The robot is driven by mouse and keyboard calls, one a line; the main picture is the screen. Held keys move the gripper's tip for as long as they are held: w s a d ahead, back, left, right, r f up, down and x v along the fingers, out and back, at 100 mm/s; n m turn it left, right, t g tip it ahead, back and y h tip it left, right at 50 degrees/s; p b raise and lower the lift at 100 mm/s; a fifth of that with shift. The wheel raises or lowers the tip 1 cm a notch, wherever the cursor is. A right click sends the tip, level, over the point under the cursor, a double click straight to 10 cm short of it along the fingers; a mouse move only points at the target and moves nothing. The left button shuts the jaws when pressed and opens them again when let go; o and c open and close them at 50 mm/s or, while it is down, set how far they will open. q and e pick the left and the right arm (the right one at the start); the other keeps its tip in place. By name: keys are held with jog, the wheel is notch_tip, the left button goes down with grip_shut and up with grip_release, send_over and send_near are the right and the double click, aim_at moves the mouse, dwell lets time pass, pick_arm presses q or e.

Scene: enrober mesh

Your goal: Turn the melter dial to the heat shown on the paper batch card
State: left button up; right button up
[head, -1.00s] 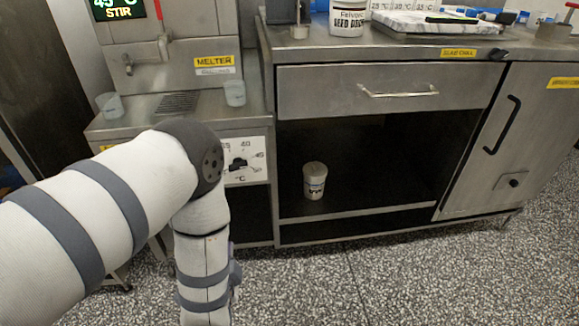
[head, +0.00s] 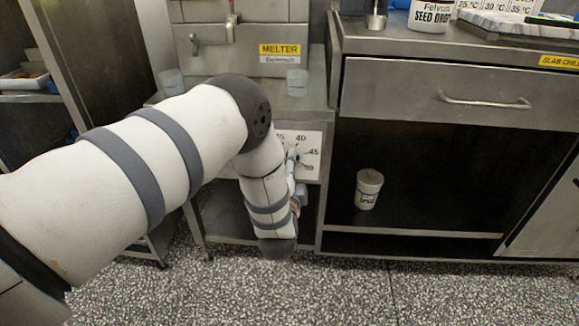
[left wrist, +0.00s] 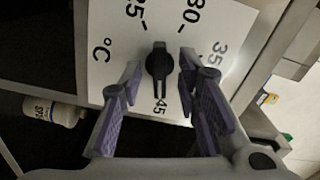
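The melter dial is a black knob (left wrist: 158,65) on a white scale plate (head: 312,150) marked in °C, on the front of the melter (head: 252,88). My left gripper (left wrist: 160,72) is open in the left wrist view, one finger on each side of the knob, with gaps showing between. In the head view my left arm hides much of the plate, and the gripper shows only in part near it. The wrist view shows the knob lengthwise between the scale's upper marks and 45; which end points is unclear. I cannot make out a batch card. My right gripper is out of view.
Two clear cups (head: 297,82) (head: 172,82) stand on the melter's ledge. A white tub (head: 368,188) sits on the open shelf to the right, under a drawer (head: 455,97). Several temperature signs (head: 495,6) stand on the worktop. The speckled floor in front is clear.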

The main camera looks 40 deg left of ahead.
pick_arm(q)
grip_shut()
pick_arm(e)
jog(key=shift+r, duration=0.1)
